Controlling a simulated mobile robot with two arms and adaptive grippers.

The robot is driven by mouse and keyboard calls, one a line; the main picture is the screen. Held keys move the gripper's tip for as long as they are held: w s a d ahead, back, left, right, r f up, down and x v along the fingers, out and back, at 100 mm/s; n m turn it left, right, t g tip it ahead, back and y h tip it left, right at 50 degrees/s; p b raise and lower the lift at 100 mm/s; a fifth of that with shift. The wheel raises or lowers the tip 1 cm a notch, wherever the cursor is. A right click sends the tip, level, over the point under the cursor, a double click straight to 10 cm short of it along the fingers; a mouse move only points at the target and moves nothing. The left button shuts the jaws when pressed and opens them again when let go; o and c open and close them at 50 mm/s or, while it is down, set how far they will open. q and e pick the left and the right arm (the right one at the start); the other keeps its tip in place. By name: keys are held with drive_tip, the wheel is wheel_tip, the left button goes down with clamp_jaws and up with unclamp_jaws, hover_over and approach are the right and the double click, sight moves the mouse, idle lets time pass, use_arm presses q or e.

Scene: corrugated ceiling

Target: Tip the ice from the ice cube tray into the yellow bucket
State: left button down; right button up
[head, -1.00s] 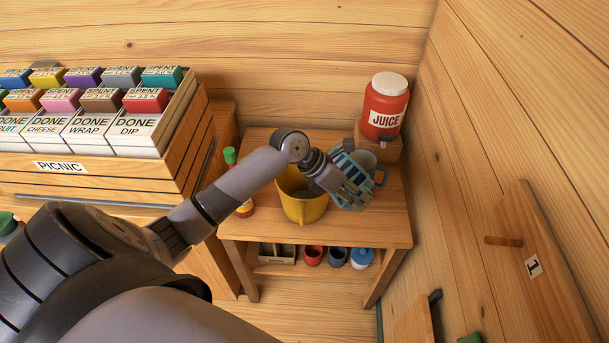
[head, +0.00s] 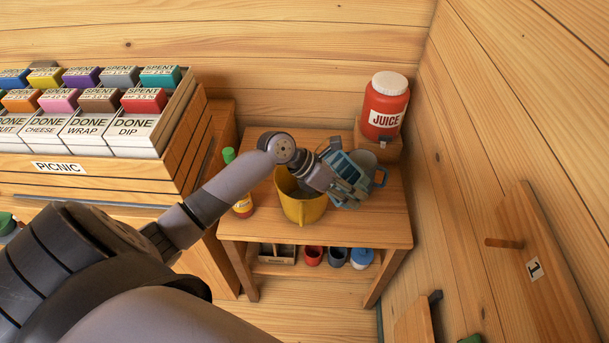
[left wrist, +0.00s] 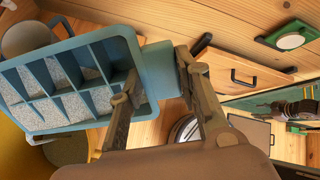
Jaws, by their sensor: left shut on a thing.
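The yellow bucket (head: 303,209) stands on the small wooden table in the head view. Its yellow edge also shows at the left of the left wrist view (left wrist: 10,150). My left gripper (head: 347,186) is beside and above the bucket's right side, shut on the end tab of the blue ice cube tray (head: 345,165). In the left wrist view, the gripper (left wrist: 158,80) pinches that tab. The tray (left wrist: 65,38) is tilted there, and speckled grey-white ice shows in several compartments. The gripper partly hides the tray in the head view.
A red juice dispenser (head: 385,105) sits on a wooden block at the back right. A green-capped bottle (head: 243,207) stands left of the bucket. Cups sit on the lower shelf (head: 300,270).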

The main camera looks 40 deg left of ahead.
use_arm(q)
drive_tip(key=shift+s+r, duration=0.1)
drive_tip(key=shift+r, duration=0.05)
drive_tip(key=shift+s, duration=0.2)
drive_tip(key=shift+w+a, duration=0.2)
drive_tip(key=shift+w, duration=0.05)
drive_tip(key=shift+s+r, duration=0.1)
drive_tip(key=shift+s+r, duration=0.1)
drive_tip(key=shift+s, duration=0.15)
drive_tip(key=shift+t, duration=0.3)
